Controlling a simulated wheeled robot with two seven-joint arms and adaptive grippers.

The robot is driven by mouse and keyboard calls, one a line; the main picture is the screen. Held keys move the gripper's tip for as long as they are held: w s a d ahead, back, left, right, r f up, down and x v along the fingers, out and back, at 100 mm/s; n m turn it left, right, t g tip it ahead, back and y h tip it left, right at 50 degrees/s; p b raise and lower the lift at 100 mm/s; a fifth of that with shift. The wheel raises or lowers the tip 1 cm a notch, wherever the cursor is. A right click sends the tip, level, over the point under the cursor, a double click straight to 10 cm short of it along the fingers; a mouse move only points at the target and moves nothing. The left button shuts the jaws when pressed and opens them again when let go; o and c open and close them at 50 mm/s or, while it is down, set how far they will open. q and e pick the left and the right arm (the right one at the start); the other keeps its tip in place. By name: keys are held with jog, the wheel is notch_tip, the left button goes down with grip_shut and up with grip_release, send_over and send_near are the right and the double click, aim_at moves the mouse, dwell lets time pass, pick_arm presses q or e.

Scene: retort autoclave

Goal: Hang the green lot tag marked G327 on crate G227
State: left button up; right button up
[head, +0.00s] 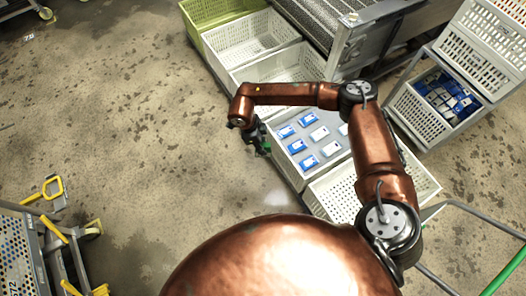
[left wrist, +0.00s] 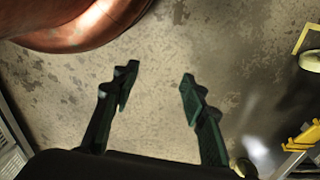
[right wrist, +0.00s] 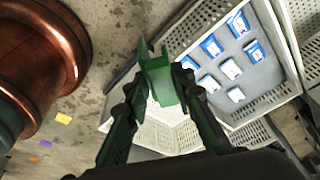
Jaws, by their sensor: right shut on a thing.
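My right gripper (head: 262,146) is beside the left wall of a white crate (head: 281,160) that holds several blue-and-white packs. In the right wrist view my right gripper (right wrist: 163,92) is shut on a green tag (right wrist: 160,80), held between its fingertips near that crate. Only a small bit of green shows in the head view, and no marking on the tag can be read. No crate number is legible, so I cannot tell which crate is G227. My left gripper (left wrist: 155,92) is open and empty over bare floor; the head view does not show it.
Empty white crates (head: 250,40) and a lime-green crate (head: 215,12) stand behind the pack crate, and another empty crate (head: 335,195) is in front. A conveyor (head: 345,40) and stacked crates (head: 490,50) stand right. Yellow-handled carts (head: 50,235) are at lower left. Floor left of the crates is clear.

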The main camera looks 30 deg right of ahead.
jog(key=w+d+f+m+g+y+b, duration=0.1)
jog(key=w+d+f+m+b, duration=0.2)
jog(key=f, duration=0.5)
jog(key=f+m+b, duration=0.4)
jog(key=f, duration=0.4)
pick_arm(q)
notch_tip(320, 180, up, 6)
jog(key=b, duration=0.3)
pick_arm(e)
jog(key=m+y+b, duration=0.1)
jog(key=m+b, duration=0.2)
jog(key=m, duration=0.2)
send_over(284, 149)
jog(key=shift+g, duration=0.3)
jog(key=shift+w+f, duration=0.2)
jog(key=shift+f, duration=3.5)
pick_arm(q)
jog(key=w+d+f+t+h, duration=0.1)
jog(key=w+d+f+t, duration=0.1)
jog(key=w+d+f, duration=0.2)
jog(key=shift+w+d+f+h, duration=0.35)
jog(key=shift+w+f, duration=0.4)
jog(key=shift+f, duration=0.65)
pick_arm(e)
jog(key=shift+f, duration=0.45)
pick_arm(q)
jog(key=shift+w+r, duration=0.1)
jog(key=shift+r, duration=0.3)
